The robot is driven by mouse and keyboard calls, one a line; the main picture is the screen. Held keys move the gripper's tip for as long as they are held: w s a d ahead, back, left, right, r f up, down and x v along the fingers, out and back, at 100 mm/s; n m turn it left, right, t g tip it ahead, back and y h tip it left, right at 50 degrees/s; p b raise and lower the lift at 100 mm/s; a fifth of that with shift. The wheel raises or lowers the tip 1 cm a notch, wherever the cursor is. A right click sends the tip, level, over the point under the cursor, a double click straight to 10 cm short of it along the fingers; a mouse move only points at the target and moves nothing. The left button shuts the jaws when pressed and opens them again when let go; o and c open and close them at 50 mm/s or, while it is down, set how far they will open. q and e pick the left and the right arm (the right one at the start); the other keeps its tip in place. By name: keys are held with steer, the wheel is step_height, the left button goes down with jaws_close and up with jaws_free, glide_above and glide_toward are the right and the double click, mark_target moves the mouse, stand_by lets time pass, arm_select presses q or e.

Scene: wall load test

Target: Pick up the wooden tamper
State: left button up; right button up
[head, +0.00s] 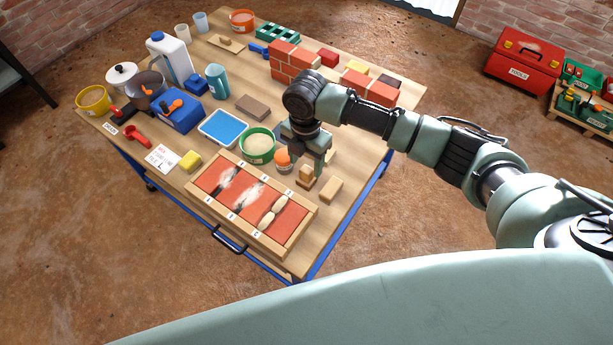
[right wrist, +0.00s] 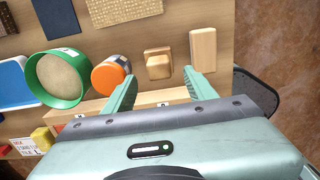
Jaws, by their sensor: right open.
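The wooden tamper (head: 306,176) looks like a small light-wood block with a raised grip on top. It stands on the table by the far right corner of the long wooden tray. In the right wrist view the tamper (right wrist: 157,63) shows ahead of and between the fingers. My right gripper (head: 308,163) points down over it in the head view, hiding part of it. In the right wrist view the right gripper (right wrist: 158,80) is open, with nothing between its fingers. Whether a finger touches the tamper is hard to tell. My left gripper is not in view.
A plain wooden block (head: 330,190) lies close to the right of the tamper. An orange-lidded jar (head: 283,159) and a green tub (head: 257,146) stand to the left. The wooden tray (head: 246,234) with red panels lies in front. Brick stacks (head: 371,88) stand behind.

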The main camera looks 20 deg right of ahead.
mark_target(307, 169)
step_height(307, 169, down, 4)
steer(key=shift+w+d+f, duration=0.1)
steer(key=shift+f, duration=0.15)
steer(key=shift+c, duration=0.3)
jaws_close()
steer(key=shift+r, duration=0.1)
